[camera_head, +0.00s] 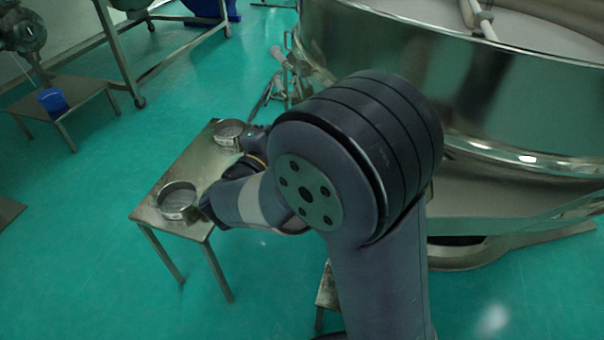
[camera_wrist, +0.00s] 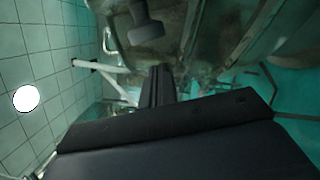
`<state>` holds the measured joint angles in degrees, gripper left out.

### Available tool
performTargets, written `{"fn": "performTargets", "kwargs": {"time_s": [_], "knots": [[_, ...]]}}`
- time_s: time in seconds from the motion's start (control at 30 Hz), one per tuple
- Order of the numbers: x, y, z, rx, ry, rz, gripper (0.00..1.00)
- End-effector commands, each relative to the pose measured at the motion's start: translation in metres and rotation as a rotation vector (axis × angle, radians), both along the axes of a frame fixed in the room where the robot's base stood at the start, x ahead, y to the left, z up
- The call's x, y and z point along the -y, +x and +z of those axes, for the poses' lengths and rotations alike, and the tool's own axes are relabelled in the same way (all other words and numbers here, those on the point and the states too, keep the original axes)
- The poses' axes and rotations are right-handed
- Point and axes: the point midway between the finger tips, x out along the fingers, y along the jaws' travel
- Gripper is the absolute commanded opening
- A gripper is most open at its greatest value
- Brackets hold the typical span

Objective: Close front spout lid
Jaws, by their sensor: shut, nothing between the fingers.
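The large steel vibrating sieve (camera_head: 345,45) stands at the right in the head view. Small metal fittings (camera_head: 275,88) show at its left side, but I cannot make out the front spout lid or tell whether it is open. My gripper (camera_wrist: 160,72) shows in the wrist view as dark fingers, shut with nothing between them. A grey blocky part (camera_wrist: 146,27) is beyond the fingertips, apart from them in the picture; I cannot tell what it is.
A steel table (camera_head: 190,155) with two round sieve pans (camera_head: 178,202) (camera_head: 228,133) stands left, close to my arm. A low table (camera_head: 75,105) with a blue bucket (camera_head: 52,100) is farther left. Green floor (camera_head: 85,230) is open at front left.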

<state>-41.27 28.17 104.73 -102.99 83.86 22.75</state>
Motion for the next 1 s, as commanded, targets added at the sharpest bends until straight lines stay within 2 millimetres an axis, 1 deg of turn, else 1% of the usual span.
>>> {"fn": "performTargets", "kwargs": {"time_s": [0.03,0.1,0.23,0.67,1.0], "knots": [[0.006,-0.003,0.003,0.002,0.001,-0.002,0.0],[0.012,-0.005,0.006,0.002,0.001,-0.001,0.0],[0.018,-0.008,0.008,0.001,0.001,0.0,0.0],[0.02,-0.009,0.009,0.001,0.002,0.0,0.0],[0.026,0.003,0.015,0.023,0.055,-0.001,0.0]]}}
